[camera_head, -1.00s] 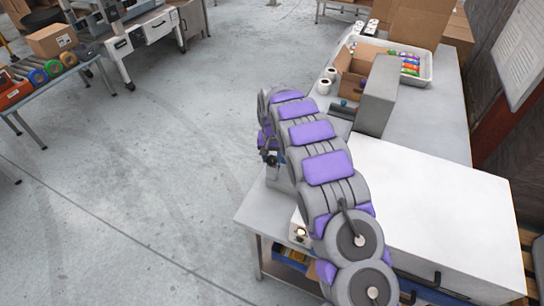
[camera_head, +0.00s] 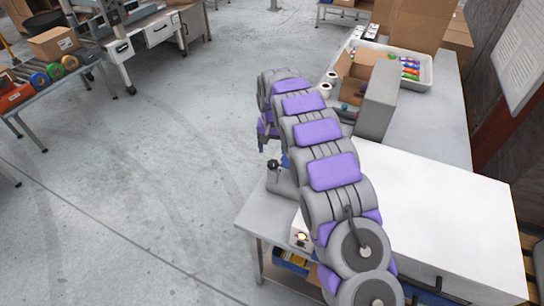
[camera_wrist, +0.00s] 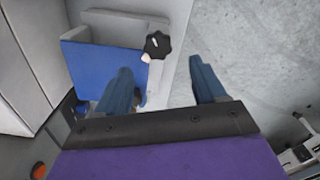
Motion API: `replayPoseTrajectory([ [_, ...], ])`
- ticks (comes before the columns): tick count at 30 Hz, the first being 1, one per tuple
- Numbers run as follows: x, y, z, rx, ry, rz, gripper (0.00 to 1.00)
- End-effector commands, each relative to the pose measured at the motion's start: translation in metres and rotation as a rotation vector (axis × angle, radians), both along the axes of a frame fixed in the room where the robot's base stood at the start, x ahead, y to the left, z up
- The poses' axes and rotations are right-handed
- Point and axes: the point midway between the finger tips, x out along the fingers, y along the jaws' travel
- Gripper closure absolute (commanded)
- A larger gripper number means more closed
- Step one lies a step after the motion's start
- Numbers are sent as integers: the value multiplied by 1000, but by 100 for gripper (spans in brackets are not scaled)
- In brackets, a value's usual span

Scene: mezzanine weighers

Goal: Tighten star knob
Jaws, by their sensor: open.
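The black star knob (camera_wrist: 157,46) shows in the wrist view, mounted on a pale grey bracket by a blue panel (camera_wrist: 90,70). In the head view a small dark knob (camera_head: 273,164) stands at the left edge of the bench, below my arm's end. My gripper (camera_wrist: 165,88) is open in the wrist view, its two blue fingers apart with nothing between them. The knob lies beyond the fingertips, between them in the picture and nearer the left finger, apart from both. In the head view my arm hides most of the gripper.
The bench (camera_head: 262,212) carries a large white box (camera_head: 430,215), a grey upright housing (camera_head: 377,100) and a white tray (camera_head: 420,80) of coloured items. A cardboard box (camera_head: 352,75) stands by the tray. Open floor (camera_head: 170,180) lies to the left.

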Motion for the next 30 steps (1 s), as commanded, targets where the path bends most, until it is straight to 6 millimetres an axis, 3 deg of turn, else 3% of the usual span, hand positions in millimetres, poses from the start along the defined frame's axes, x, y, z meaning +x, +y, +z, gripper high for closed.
replayPoseTrajectory([
  [6,0,1,49,0,0,0,30],
  [13,1,2,87,-1,0,1,30],
  [19,0,2,99,-3,6,0,30],
  [30,0,2,100,-3,6,0,30],
])
